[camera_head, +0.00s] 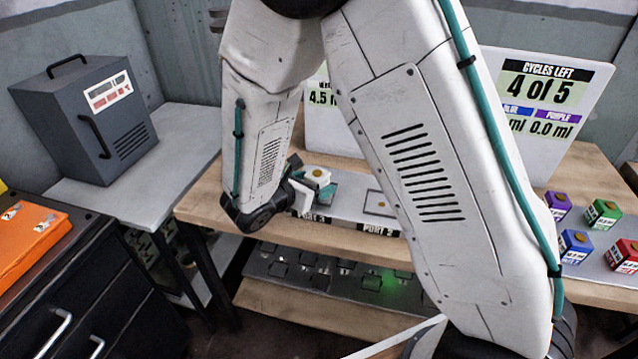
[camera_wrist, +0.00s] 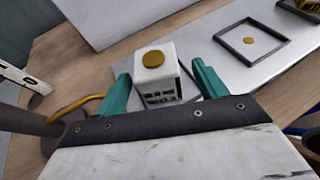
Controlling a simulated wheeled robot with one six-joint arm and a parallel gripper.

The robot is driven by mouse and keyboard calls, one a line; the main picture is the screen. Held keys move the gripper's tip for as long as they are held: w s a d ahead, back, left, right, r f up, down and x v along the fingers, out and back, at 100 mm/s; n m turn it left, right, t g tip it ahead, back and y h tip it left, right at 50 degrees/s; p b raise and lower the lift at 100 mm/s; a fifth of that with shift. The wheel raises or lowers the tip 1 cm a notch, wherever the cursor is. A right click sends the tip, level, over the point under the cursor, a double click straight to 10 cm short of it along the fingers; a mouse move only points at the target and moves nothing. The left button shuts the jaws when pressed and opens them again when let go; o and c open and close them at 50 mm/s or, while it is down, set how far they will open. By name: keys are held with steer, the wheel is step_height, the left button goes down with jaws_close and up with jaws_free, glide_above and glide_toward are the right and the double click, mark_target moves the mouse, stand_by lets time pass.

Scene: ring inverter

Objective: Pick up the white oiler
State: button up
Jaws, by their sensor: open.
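The white oiler, a small white cube with a round yellow cap and dark print on its near side, stands upright on the grey metal plate in the wrist view (camera_wrist: 168,88). In the head view the white oiler (camera_head: 318,173) shows only in part beyond my gripper, at the left end of the plate by a port label. My gripper (camera_wrist: 161,75) is open, with one teal finger on each side of the oiler. A gap shows on the right; on the left I cannot tell whether the finger touches. In the head view my gripper (camera_head: 318,187) is partly hidden.
An empty square port frame (camera_wrist: 282,62) lies right of the oiler. A display board (camera_head: 545,105) stands behind. Purple (camera_head: 557,206), green (camera_head: 603,214), blue (camera_head: 575,246) and red (camera_head: 622,256) oilers stand at the right. A dark box (camera_head: 85,115) is on the left table.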

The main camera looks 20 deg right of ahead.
mark_target(321, 180)
steer(key=x, duration=0.4)
steer(key=shift+f, duration=0.15)
steer(key=c, duration=1.1)
